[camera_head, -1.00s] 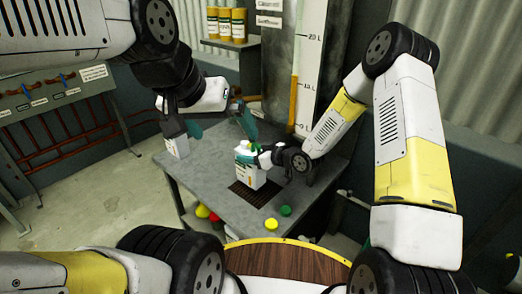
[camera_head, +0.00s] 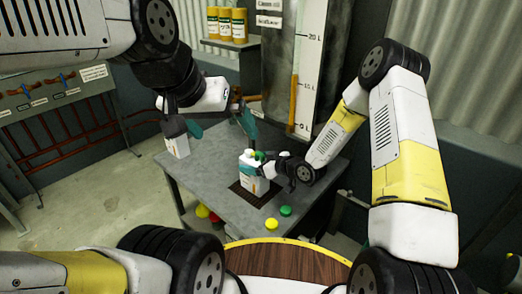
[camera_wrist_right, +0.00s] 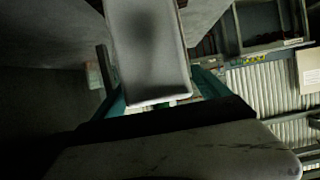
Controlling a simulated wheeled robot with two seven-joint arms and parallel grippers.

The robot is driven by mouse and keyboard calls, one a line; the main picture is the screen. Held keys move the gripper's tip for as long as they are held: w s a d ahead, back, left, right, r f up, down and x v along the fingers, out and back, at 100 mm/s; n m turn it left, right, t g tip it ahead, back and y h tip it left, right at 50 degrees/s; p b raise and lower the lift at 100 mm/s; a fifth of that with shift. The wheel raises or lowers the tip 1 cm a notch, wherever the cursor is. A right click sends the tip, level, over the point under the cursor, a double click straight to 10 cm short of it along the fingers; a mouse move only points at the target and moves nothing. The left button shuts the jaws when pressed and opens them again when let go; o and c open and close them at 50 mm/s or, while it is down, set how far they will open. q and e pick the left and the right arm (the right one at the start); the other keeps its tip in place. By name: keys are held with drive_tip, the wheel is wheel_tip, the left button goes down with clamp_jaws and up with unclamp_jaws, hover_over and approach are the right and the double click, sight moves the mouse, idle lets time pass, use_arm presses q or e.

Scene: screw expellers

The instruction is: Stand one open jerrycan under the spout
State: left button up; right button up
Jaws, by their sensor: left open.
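A white jerrycan (camera_head: 249,178) with a label stands upright at the dark grate on the grey table in the head view. My right gripper (camera_head: 262,168) is shut on it from the right. In the right wrist view, the pale jerrycan (camera_wrist_right: 150,50) lies between the teal fingers. A green part shows at its top; I cannot tell whether it is a cap. My left gripper (camera_head: 220,128) is open and empty above the table, behind and left of the held jerrycan. The spout is not clear.
The grey table (camera_head: 215,190) has bare room left of the grate (camera_head: 240,192). A green cap (camera_head: 285,211) and a yellow cap (camera_head: 271,223) lie near the front. Red and yellow caps (camera_head: 208,214) are at the left front. A level gauge (camera_head: 305,70) stands behind.

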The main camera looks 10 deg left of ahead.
drive_tip(key=shift+r, duration=0.1)
drive_tip(key=shift+s+d+r, duration=0.1)
drive_tip(key=shift+d+r, duration=0.05)
drive_tip(key=shift+d, duration=0.05)
drive_tip(key=v, duration=1.1)
drive_tip(key=shift+d, duration=0.25)
drive_tip(key=shift+s+a, duration=0.1)
drive_tip(key=shift+s, duration=0.1)
